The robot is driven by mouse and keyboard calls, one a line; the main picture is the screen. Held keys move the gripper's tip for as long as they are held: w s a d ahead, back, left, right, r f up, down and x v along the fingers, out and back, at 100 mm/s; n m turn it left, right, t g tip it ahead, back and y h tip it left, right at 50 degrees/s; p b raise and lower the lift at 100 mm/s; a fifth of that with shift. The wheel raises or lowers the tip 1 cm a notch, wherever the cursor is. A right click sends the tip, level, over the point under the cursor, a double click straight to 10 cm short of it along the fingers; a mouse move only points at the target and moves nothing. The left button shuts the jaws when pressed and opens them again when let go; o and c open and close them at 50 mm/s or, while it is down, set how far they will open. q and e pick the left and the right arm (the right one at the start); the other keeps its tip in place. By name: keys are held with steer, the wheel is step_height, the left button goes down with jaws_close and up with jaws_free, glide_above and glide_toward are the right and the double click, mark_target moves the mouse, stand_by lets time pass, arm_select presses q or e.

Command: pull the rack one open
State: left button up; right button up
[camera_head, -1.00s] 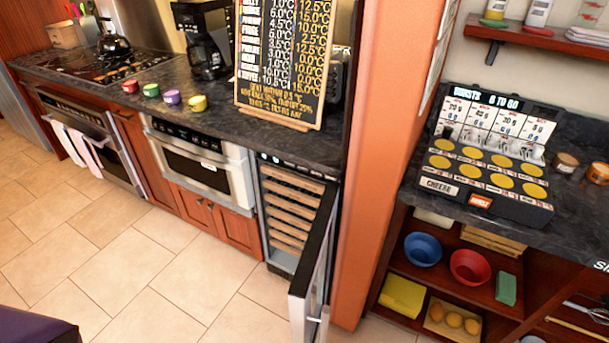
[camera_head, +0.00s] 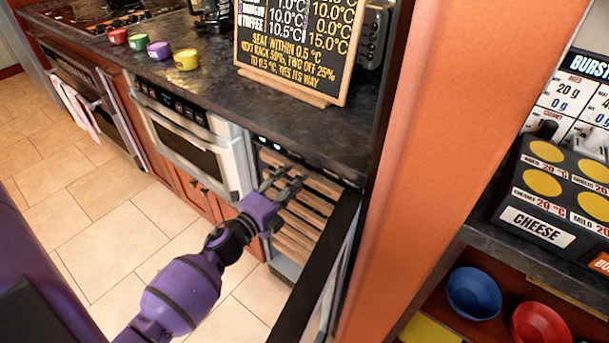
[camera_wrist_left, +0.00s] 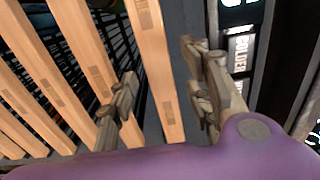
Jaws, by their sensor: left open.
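The wine cooler (camera_head: 285,268) stands under the counter with its door (camera_head: 318,265) swung open. Inside is a stack of racks with wooden front slats. The uppermost wooden slat (camera_head: 325,186) appears to be rack one; its number is not readable. My left gripper (camera_head: 281,185) is open at the upper slats. In the left wrist view, the gripper (camera_wrist_left: 163,95) has one finger on each side of the end slat (camera_wrist_left: 150,65), the one nearest the display panel (camera_wrist_left: 243,50). I cannot tell whether the fingers touch it. My right gripper is not in view.
The open door stands close to the right of my left arm, with an orange pillar (camera_head: 455,140) beyond it. A menu board (camera_head: 295,50) stands on the dark counter (camera_head: 240,105) above. The tiled floor (camera_head: 95,210) is clear at the left.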

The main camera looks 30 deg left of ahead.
arm_select(q)
steer(key=shift+w+d+f, duration=0.1)
steer(key=shift+w+d, duration=0.05)
steer(key=shift+w, duration=1)
steer(key=shift+w+d, duration=0.15)
steer(key=shift+w, duration=0.95)
jaws_close()
